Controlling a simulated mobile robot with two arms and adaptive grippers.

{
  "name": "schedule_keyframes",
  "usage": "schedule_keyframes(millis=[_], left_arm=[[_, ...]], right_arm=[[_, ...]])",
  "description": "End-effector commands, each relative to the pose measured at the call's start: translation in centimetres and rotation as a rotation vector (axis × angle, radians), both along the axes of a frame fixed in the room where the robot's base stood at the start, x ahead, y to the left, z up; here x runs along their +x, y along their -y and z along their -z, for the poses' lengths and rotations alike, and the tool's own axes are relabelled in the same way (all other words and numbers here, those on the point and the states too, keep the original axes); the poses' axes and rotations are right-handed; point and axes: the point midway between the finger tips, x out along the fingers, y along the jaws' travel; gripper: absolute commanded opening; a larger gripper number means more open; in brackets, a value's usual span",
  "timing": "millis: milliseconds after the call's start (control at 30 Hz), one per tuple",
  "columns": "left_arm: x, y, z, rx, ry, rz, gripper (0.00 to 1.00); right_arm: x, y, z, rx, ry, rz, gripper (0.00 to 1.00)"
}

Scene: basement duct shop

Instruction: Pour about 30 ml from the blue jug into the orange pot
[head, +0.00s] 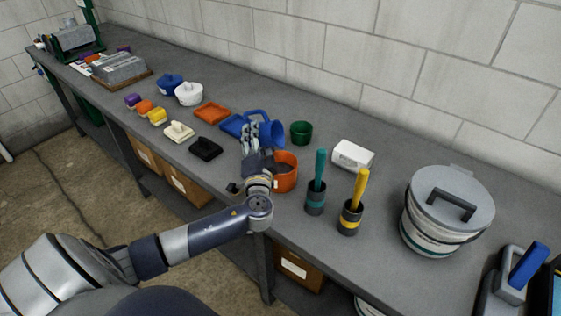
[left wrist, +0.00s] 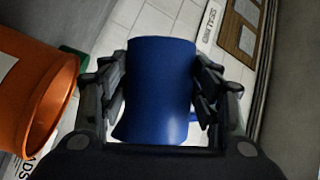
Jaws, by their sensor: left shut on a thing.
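My left gripper (head: 251,137) is shut on the blue jug (head: 270,134) and holds it over the bench, just behind the orange pot (head: 287,178). The jug looks tilted, with its wide end to the right and its handle at the upper left. In the left wrist view the jug (left wrist: 160,90) sits between both fingers, and the orange pot (left wrist: 38,92) is close on the left, apart from it. The pot stands upright, its near left side partly hidden by my wrist. I see no stream, and the jug's inside is hidden. My right gripper is out of view.
A green cup (head: 302,133) and a white box (head: 353,156) stand behind the pot. Teal-handled (head: 316,195) and yellow-handled (head: 352,215) tools in dark holders stand to its right, then a lidded bucket (head: 432,235). Blue and orange trays (head: 212,113) and small blocks lie left.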

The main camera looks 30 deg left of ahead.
Motion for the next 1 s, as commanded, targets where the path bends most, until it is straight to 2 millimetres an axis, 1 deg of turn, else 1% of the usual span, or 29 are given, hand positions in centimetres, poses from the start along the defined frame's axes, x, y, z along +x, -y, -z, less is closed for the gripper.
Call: schedule_keyframes(millis=[100, 267, 1000], left_arm=[[0.0, 0.0, -0.4, 0.03, -0.004, -0.001, 0.31], [0.0, 0.0, -0.5, 0.054, -0.009, 0.0, 0.31], [-0.7, -1.2, -0.6, 0.066, -0.011, 0.0, 0.31]], right_arm=[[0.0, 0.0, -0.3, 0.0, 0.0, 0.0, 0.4], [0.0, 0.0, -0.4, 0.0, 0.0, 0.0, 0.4], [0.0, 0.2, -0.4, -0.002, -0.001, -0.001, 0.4]])
